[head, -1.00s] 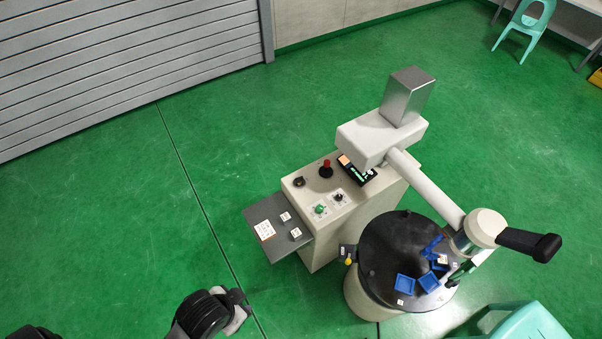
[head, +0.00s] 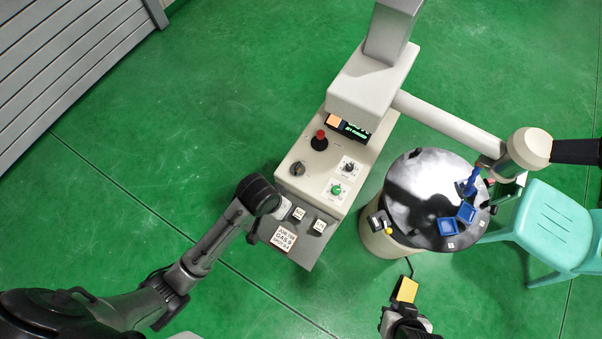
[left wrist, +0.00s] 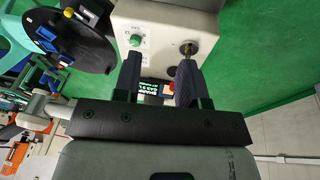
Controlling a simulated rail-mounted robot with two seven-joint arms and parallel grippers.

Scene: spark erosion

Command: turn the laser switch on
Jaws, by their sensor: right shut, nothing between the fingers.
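The control panel (head: 322,175) on the pale machine carries a round keyed switch (head: 298,168), a red mushroom button (head: 319,141), a green knob (head: 335,189) and a black knob (head: 348,168). I cannot read which is labelled laser. In the left wrist view, my left gripper (left wrist: 158,66) is open and empty over the panel, its fingers apart. The keyed switch (left wrist: 188,48) shows beside the right finger's tip and the green knob (left wrist: 135,40) beside the left one. My right gripper (head: 408,312) is shut and empty at the bottom, close to a yellow pedal-like block.
A grey shelf (head: 300,250) with small labelled blocks juts from the machine's front. A round black table (head: 410,195) with blue trays stands to the right, under the machine's arm (head: 450,125). The yellow block (head: 405,290) has a cable. A turquoise chair (head: 545,225) stands further right.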

